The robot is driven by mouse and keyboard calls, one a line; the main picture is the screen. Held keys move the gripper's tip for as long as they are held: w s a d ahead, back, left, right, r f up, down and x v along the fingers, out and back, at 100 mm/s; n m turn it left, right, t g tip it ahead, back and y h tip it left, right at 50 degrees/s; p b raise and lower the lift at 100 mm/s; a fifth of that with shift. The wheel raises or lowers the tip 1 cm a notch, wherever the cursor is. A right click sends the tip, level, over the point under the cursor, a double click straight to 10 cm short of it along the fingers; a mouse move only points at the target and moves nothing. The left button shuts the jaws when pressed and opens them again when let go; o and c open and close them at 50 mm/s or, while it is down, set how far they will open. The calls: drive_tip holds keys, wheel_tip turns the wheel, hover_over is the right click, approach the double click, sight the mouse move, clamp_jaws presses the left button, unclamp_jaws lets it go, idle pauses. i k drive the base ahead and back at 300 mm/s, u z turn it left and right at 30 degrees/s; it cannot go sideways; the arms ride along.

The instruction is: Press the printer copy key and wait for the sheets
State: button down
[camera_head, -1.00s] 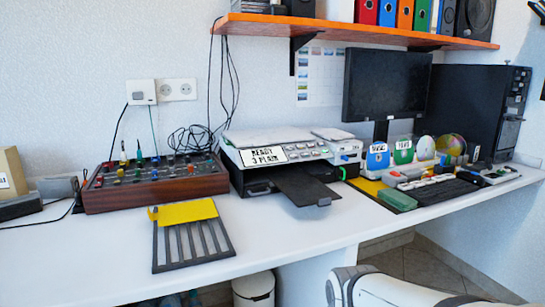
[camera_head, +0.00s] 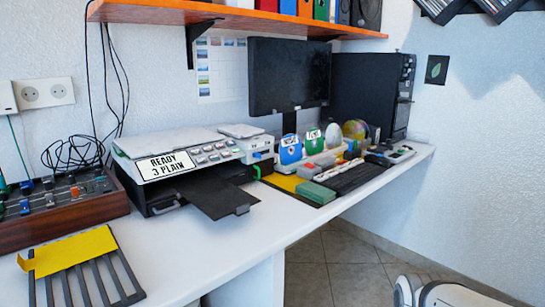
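The printer (camera_head: 185,165) stands on the white desk, left of centre in the head view. Its display (camera_head: 166,165) reads "READY 3 PLAIN". Several small keys (camera_head: 212,153) sit on the sloped panel right of the display; which one is the copy key is too small to tell. The dark output tray (camera_head: 212,197) sticks out over the desk and looks empty. My gripper is not in view. A white rounded part at the bottom right (camera_head: 445,293) looks like part of my arm, well away from the printer.
A wooden control box (camera_head: 55,210) with knobs and a slotted dark rack (camera_head: 85,275) with a yellow sheet lie left of the printer. A monitor (camera_head: 288,75), a keyboard (camera_head: 355,176) and coloured items stand to the right. Open floor (camera_head: 350,265) shows below the desk.

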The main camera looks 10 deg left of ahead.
sight(203, 160)
drive_tip(key=z, duration=0.25)
drive_tip(key=k, duration=1.3)
drive_tip(key=u, duration=1.2)
drive_tip(key=i, duration=0.95)
